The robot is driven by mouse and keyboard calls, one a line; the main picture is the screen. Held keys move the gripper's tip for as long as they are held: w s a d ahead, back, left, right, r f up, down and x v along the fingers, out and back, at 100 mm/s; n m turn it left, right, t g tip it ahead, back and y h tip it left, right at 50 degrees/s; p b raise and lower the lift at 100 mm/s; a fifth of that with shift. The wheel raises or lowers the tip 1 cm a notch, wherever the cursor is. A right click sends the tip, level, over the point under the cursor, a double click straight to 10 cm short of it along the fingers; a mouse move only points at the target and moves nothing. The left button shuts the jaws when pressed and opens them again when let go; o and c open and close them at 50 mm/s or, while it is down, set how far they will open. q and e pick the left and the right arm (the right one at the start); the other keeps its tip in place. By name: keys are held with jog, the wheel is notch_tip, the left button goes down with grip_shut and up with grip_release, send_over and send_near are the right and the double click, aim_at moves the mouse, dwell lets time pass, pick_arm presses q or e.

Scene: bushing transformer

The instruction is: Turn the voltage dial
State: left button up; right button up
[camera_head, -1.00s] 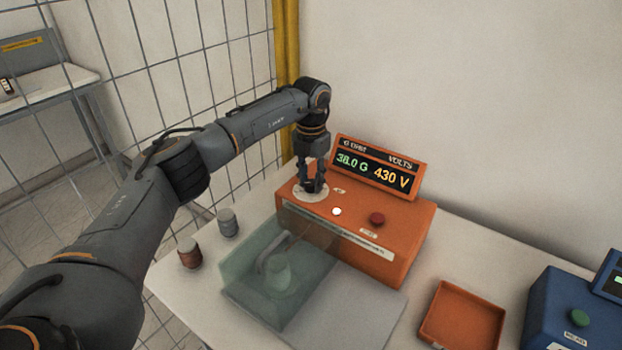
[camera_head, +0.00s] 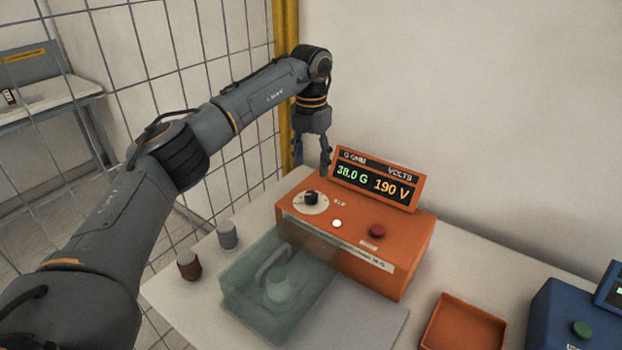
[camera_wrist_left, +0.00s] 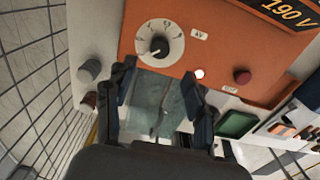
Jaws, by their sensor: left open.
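The voltage dial (camera_head: 311,198) is a black knob on a pale round scale at the left of the orange tester's top (camera_head: 400,240). It also shows clearly in the left wrist view (camera_wrist_left: 159,45), with nothing gripping it. The tester's display (camera_head: 375,180) reads 38.0 G and 190 V. My left gripper (camera_head: 311,162) is above the dial and apart from it, pointing down. Its fingers (camera_wrist_left: 163,95) are open and empty in the left wrist view. My right gripper is not in view.
A clear cover (camera_head: 250,285) sits in front of the tester. Two small cylinders, grey (camera_head: 228,235) and red-brown (camera_head: 189,264), stand left of it. A red button (camera_head: 377,231) and lit white lamp (camera_head: 337,223) are on the tester. An orange tray (camera_head: 465,325) and blue device (camera_head: 570,315) are at right.

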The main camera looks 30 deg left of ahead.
pick_arm(q)
jog(key=shift+r, duration=1.5)
